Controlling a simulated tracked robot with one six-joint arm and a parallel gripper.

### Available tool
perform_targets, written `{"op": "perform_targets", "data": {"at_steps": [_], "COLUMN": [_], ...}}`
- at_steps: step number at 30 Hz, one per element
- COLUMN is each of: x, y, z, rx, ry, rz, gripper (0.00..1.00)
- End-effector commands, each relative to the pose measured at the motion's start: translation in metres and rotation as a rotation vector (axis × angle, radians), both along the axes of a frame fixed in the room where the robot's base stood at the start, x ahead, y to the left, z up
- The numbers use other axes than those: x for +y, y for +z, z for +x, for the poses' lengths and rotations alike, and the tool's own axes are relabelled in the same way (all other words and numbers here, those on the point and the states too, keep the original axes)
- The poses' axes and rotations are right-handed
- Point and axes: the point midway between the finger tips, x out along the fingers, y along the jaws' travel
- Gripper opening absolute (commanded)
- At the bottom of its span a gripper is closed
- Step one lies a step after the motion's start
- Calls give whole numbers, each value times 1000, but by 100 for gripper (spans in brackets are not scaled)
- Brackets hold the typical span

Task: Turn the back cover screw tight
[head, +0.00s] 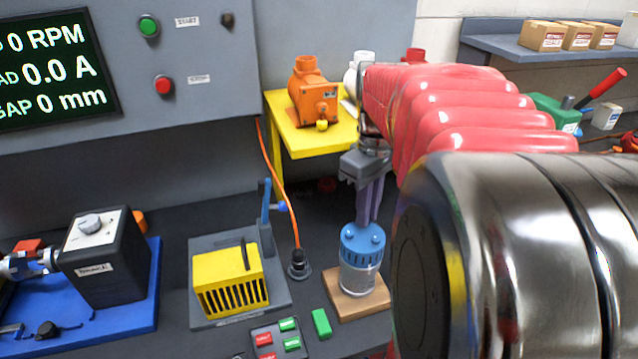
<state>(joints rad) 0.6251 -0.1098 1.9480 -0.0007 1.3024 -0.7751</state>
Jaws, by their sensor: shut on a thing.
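A small grey motor (360,279) stands upright on a wooden block (338,302), its blue back cover (362,246) on top. Small screw heads or knobs show around the cover's rim. The screw itself is hidden by the fingertips.
A yellow vented box (229,277) with a blue lever (265,215) stands left of the motor. An orange cable (284,196) ends in a black plug (298,265) between them. A yellow stand (288,139) holds an orange pump-like part (313,92) behind. My arm hides much of the right side.

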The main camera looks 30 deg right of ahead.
Motion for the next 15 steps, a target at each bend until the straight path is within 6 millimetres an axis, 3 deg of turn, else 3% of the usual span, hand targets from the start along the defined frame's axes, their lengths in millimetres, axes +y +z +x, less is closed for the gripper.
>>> {"op": "perform_targets", "data": {"at_steps": [15], "x": [0], "y": [0], "z": [0], "rx": [-2], "ry": [-434], "rz": [-4], "gripper": [0]}}
